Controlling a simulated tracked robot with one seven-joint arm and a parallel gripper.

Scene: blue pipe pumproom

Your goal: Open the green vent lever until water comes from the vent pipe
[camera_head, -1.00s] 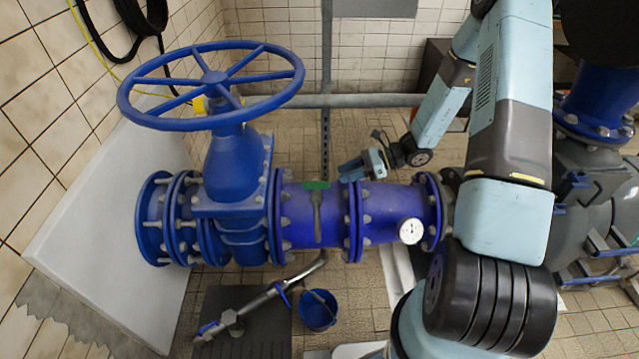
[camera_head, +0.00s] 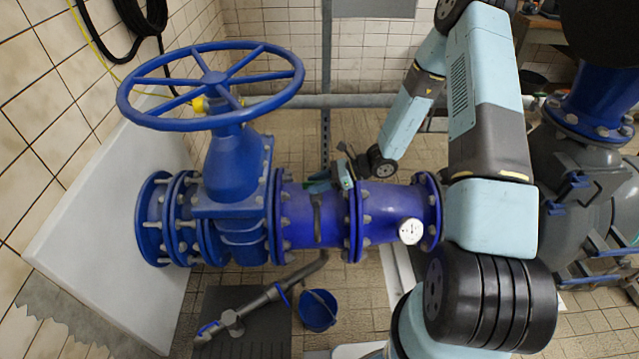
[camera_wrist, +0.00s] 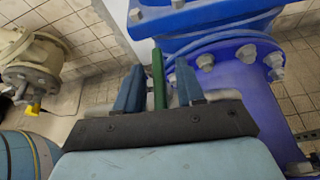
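The green vent lever (camera_wrist: 158,80) stands upright between my gripper's two blue fingers in the wrist view, with a small gap visible on each side. My gripper (camera_wrist: 158,86) is open around it. In the head view my gripper (camera_head: 328,180) is at the top of the blue pipe and partly covers the lever. A thin dark vent pipe (camera_head: 318,222) runs down the front of the blue pipe below the lever. No water shows at it.
A blue bucket (camera_head: 317,311) stands on the floor below, beside a grey bent pipe (camera_head: 262,300). A large blue handwheel (camera_head: 212,86) rises at the left. A white-faced gauge (camera_head: 410,231) sits on the blue pipe at the right, near my arm.

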